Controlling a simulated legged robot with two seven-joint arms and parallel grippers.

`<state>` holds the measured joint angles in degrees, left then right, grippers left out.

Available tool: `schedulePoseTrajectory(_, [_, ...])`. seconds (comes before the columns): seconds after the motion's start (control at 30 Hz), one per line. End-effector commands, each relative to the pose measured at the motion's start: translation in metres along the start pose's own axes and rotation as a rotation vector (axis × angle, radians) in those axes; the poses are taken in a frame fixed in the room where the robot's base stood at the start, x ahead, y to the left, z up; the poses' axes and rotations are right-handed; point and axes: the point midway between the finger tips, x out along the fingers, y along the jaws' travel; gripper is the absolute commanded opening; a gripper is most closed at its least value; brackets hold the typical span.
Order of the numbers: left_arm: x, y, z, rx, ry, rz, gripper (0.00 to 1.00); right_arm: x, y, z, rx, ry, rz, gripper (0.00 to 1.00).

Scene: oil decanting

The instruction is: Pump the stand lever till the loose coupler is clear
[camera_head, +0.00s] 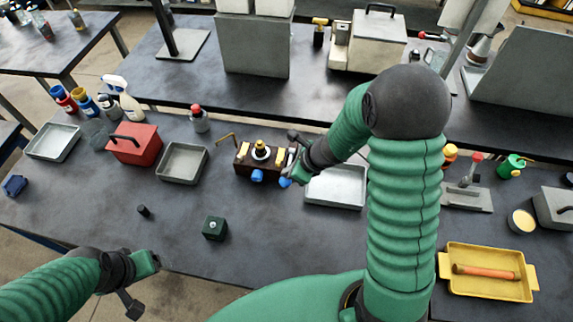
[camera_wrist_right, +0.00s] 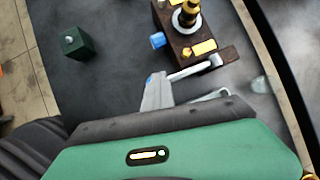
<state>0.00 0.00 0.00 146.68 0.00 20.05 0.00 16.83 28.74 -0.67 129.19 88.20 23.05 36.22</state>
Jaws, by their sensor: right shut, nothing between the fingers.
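A dark brown stand (camera_head: 243,163) with yellow plates, blue knobs and a brass-and-silver fitting on top sits mid-bench; it also shows in the right wrist view (camera_wrist_right: 176,32). A pale rod, which looks like its lever (camera_wrist_right: 195,70), runs along the stand's near side in the wrist view. My right gripper (camera_head: 290,170) is beside the stand's right side, shut and empty. In the wrist view its fingertips (camera_wrist_right: 155,80) are close to the rod; contact is unclear. I cannot tell which piece is the loose coupler. My left gripper (camera_head: 140,284) is low at the bench's front edge, its jaws unclear.
A dark green block (camera_head: 214,228) and a small black cylinder (camera_head: 143,210) stand in front. Left are a red toolbox (camera_head: 134,145) and a metal tray (camera_head: 182,163). Another tray (camera_head: 338,187) lies behind my right arm. A yellow tray (camera_head: 487,287) is at right.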

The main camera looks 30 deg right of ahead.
Motion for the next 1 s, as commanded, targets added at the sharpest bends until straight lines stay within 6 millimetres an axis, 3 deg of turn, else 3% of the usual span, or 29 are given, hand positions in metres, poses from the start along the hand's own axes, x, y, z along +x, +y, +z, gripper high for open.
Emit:
schedulePoseTrajectory(0.83, [0.0048,0.0000,0.0011,0.000,0.000,0.000,0.80,0.0033,0.0030,-0.0024,0.000,0.001,0.002,0.00])
schedulePoseTrajectory(1.0, [-0.0021,0.0000,-0.0005,0.000,0.000,0.000,0.80,-0.0019,0.0006,0.0010,0.000,0.001,0.002,0.00])
